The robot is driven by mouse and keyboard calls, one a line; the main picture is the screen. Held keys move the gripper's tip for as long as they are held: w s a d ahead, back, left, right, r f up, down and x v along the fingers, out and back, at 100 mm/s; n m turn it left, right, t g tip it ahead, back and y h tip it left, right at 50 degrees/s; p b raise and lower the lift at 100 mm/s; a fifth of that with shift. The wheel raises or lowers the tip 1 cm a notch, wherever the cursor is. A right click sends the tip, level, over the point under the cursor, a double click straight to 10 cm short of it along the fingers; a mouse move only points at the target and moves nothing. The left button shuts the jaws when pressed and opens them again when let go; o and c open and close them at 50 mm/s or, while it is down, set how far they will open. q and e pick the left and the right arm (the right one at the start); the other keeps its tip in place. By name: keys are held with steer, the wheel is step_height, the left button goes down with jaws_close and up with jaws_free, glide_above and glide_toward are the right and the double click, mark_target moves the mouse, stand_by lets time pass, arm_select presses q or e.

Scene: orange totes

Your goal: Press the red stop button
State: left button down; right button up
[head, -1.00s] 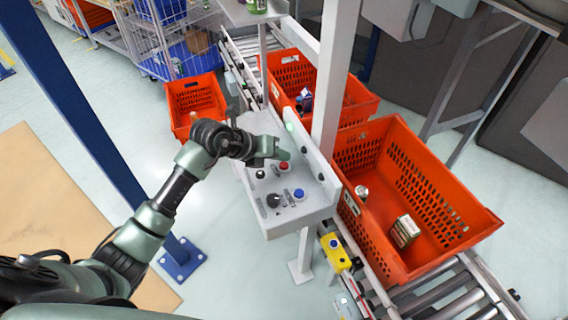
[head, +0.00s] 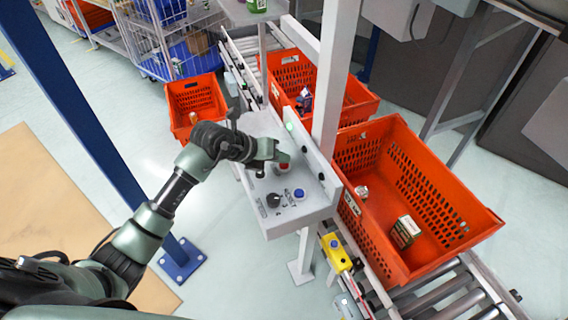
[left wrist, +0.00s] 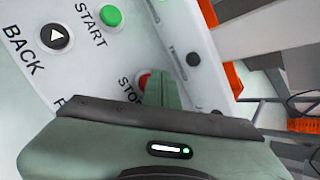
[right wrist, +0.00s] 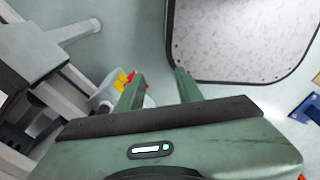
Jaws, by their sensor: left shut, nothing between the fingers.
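The red stop button (head: 284,167) sits on the grey control panel (head: 268,222), mostly hidden under my left fingertips in the head view. In the left wrist view the red stop button (left wrist: 144,79) shows beside the "STOP" label, partly behind the fingers. My left gripper (head: 284,157) is shut and empty, its tips over the button; I cannot tell whether they touch it. In the left wrist view its closed fingers (left wrist: 162,88) point at the button. My right gripper (right wrist: 158,80) is open and empty, away from the panel.
A green START button (left wrist: 110,15) and a black BACK button (left wrist: 55,37) are on the panel. A blue button (head: 299,193) and a black knob (head: 273,200) lie nearer. A white post (head: 334,80) and orange totes (head: 440,235) stand to the right.

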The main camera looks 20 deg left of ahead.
mark_target(281, 166)
arm_select(q)
steer(key=shift+f, duration=0.4)
steer(key=shift+r, duration=0.1)
stand_by(0.4)
steer(key=shift+r+p, duration=0.5)
steer(key=shift+r, duration=0.35)
step_height(281, 166, up, 5)
steer(key=p, duration=0.4)
stand_by(0.6)
